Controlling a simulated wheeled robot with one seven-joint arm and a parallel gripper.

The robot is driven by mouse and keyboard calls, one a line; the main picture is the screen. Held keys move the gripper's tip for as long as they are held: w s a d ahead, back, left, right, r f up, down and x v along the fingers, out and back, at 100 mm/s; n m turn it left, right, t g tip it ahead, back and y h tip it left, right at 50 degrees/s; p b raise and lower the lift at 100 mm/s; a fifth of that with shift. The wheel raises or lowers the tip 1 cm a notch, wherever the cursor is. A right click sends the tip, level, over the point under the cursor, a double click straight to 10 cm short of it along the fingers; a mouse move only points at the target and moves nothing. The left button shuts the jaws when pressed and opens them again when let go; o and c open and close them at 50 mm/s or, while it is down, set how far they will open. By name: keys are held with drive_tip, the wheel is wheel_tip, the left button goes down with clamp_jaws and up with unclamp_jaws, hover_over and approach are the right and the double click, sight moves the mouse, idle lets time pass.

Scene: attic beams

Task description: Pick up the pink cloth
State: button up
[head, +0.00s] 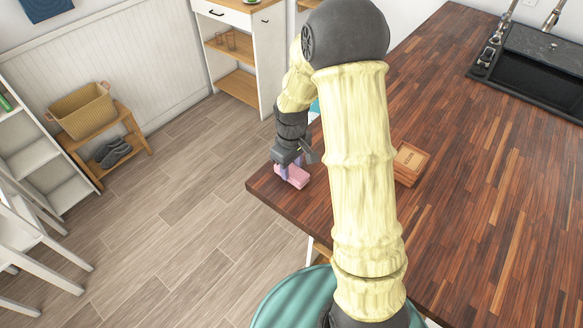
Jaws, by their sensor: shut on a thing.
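The pink cloth (295,177) is a small folded bundle at the left corner of the dark wooden counter (460,180), in the head view. My gripper (290,168) is right over it, pointing down, with its fingers shut on the cloth. The cloth sits at or just above the counter top; I cannot tell whether it touches. Part of the cloth is hidden by the fingers.
A small wooden box (410,161) stands on the counter right of my arm. A black sink (540,65) is at the far right. A wicker basket (86,112) rests on a wooden bench by the wall. The floor left of the counter is clear.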

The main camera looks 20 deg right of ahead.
sight(291, 169)
wheel_tip(291, 169, up, 10)
drive_tip(key=p, duration=0.8)
drive_tip(key=shift+f, duration=0.1)
drive_tip(key=o, duration=0.3)
drive_tip(key=shift+c, duration=1.1)
